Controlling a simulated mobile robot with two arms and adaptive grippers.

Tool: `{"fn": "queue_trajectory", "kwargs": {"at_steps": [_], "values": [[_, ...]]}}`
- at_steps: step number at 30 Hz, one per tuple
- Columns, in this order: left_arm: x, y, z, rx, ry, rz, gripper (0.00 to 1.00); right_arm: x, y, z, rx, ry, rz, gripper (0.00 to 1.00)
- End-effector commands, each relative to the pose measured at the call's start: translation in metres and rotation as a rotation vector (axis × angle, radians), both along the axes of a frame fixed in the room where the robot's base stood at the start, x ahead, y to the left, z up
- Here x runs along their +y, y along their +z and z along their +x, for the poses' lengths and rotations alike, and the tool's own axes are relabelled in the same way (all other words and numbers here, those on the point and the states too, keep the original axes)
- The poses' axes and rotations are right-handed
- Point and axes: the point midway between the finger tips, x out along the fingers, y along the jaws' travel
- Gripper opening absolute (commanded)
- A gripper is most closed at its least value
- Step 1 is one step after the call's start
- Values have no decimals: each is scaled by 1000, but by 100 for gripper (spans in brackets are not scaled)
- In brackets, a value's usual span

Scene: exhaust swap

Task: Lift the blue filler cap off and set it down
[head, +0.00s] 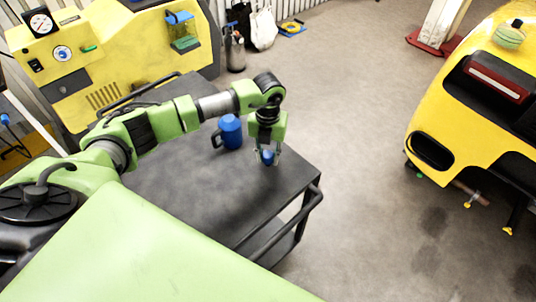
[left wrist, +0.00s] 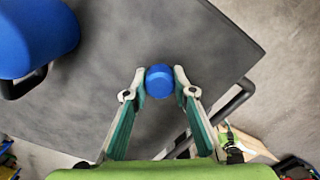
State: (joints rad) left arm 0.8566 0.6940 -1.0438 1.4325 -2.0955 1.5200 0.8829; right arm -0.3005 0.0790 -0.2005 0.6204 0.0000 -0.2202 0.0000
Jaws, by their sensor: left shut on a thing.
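The blue filler cap (head: 267,157) is held between the fingertips of my left gripper (head: 266,159), over the dark cart top (head: 185,195) near its right end. The left wrist view shows the round blue cap (left wrist: 159,82) between the two fingers of my left gripper (left wrist: 159,85), with the dark top behind it. I cannot tell whether the cap touches the top. My right gripper is not in view.
A blue jug (head: 231,132) with a dark handle stands on the cart, left of my gripper; it also shows in the left wrist view (left wrist: 35,35). A yellow machine (head: 110,60) stands behind. A yellow vehicle (head: 450,120) stands at right, with open floor between. The cart's front area is clear.

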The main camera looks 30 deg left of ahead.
Motion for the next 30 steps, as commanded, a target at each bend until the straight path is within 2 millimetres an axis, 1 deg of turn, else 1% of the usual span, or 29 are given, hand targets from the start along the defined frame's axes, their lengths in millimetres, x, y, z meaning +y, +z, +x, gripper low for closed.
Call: {"fn": "queue_trajectory", "kwargs": {"at_steps": [3,4,6,15,19,23,30], "values": [[0,-4,0,0,0,0,7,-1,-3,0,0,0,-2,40],[0,-3,0,0,0,0,30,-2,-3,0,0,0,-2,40],[0,-3,0,0,0,0,44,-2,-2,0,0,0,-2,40],[0,-3,0,0,0,0,44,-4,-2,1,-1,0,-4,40],[0,5,1,-2,0,-1,44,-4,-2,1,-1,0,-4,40],[0,25,2,-5,-2,-1,44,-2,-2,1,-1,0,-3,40],[0,77,2,-6,-1,-2,44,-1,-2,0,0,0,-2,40]]}}
